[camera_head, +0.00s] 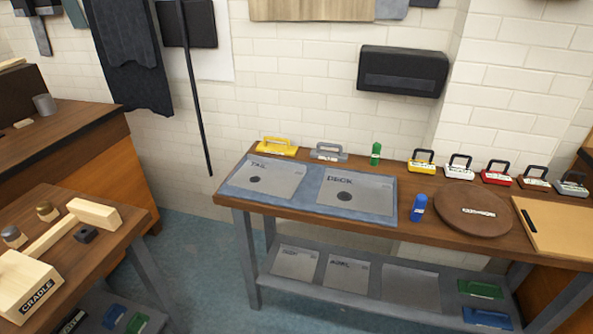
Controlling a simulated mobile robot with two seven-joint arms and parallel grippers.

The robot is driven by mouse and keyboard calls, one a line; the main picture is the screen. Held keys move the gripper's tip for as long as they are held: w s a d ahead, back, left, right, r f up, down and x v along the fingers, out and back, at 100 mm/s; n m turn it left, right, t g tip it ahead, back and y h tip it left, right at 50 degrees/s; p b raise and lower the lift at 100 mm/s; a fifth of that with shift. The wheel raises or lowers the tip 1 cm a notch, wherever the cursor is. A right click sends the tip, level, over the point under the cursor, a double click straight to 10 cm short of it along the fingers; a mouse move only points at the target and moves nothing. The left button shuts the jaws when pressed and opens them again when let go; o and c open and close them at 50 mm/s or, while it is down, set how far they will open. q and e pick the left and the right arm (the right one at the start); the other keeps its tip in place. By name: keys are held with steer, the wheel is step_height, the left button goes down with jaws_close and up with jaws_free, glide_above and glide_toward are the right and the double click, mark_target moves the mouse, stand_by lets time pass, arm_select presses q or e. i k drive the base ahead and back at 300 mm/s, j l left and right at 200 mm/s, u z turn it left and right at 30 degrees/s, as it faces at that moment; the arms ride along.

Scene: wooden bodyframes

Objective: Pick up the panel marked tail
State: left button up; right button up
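The panel marked tail (281,178) is a flat grey sheet with a dark round spot near its middle. It lies at the left end of a blue-grey mat (311,201) on the long wooden bench. A similar panel marked "DECK" (347,193) lies to its right on the same mat, with a gap between them. Neither of my grippers is in view, and nothing covers the tail panel.
A yellow handled block (278,149) and a grey one (328,156) stand behind the panels. A blue bottle-like item (418,208) and a round brown board (473,220) are to the right. Grey panels (295,263) lie on the lower shelf. A wooden cradle (25,281) stands at lower left.

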mark_target(279, 178)
steer(key=u, duration=0.25)
steer(key=i+l, duration=0.2)
steer(key=l, duration=0.15)
steer(key=i+l, duration=0.15)
steer(key=l, duration=0.2)
steer(key=i+l, duration=0.2)
steer(key=l, duration=0.15)
steer(key=u, duration=0.05)
